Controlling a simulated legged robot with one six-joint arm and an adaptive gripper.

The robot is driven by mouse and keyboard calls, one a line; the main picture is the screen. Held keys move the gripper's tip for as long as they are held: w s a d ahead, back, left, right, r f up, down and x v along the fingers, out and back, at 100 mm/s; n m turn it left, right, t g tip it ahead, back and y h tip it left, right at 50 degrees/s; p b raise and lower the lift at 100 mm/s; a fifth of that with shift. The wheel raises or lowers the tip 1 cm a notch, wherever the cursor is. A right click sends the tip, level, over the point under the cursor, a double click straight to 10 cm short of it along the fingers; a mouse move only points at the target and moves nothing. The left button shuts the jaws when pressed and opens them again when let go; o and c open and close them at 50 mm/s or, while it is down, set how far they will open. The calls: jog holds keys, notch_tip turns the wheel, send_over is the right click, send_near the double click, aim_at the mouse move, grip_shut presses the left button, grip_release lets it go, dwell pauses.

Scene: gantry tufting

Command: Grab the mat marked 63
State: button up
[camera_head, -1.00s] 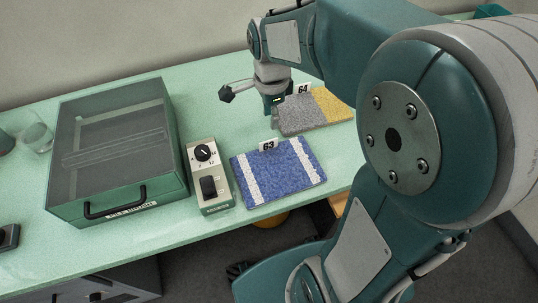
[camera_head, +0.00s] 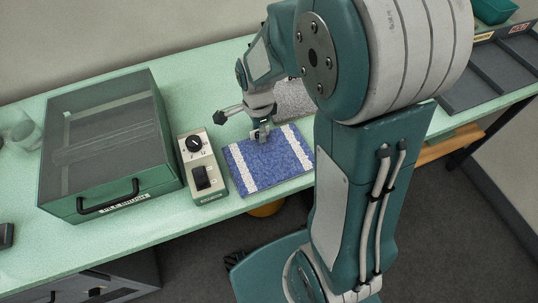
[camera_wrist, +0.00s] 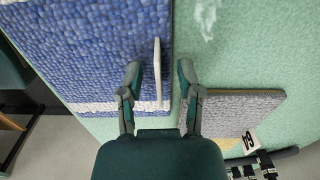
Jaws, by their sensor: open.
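The blue mat with white stripes (camera_head: 270,160) lies flat on the green table; its 63 tag, readable earlier, is now hidden by my gripper (camera_head: 261,134) in the head view. In the wrist view the blue mat (camera_wrist: 85,45) fills the upper left. Its upright white tag (camera_wrist: 158,75) shows edge-on, number unreadable. My gripper (camera_wrist: 159,70) is open, with one finger on each side of the tag. I cannot tell whether either finger touches it.
The grey mat (camera_wrist: 230,108), with a tag (camera_wrist: 250,141), lies right of the blue one in the wrist view. A control box (camera_head: 202,165) with a dial stands left of the blue mat, beside a lidded green case (camera_head: 108,150). Bare table (camera_wrist: 240,40) shows beyond.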

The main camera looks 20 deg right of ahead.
grip_shut()
jog(key=shift+r, duration=0.15)
